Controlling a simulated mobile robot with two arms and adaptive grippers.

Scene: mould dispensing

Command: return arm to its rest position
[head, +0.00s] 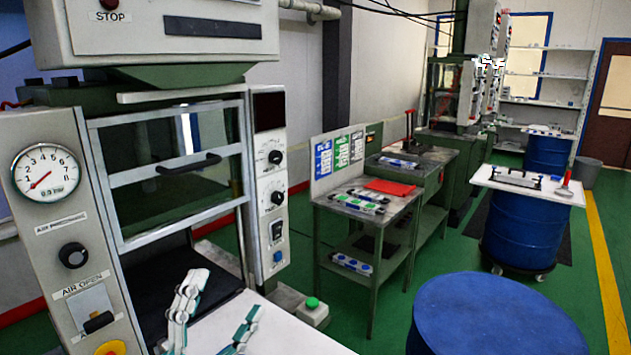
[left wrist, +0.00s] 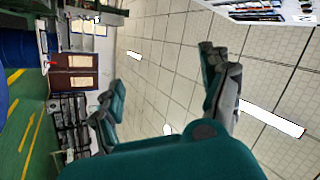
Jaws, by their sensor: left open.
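My left gripper (head: 214,314) shows at the bottom edge of the head view, in front of the press. Its white and teal fingers stand apart, with part of the hand cut off by the frame. In the left wrist view the gripper (left wrist: 165,92) is open, and nothing is between its fingers. That view is turned on its side and looks across the room and up at the tiled ceiling (left wrist: 165,55). My right gripper is in neither view.
The press (head: 170,165) with its gauge and barred door stands close at the left. A white tabletop (head: 270,330) lies beside my left gripper. A blue drum (head: 495,315) stands at the front right, a green cart (head: 345,225) behind it. Green floor is clear between them.

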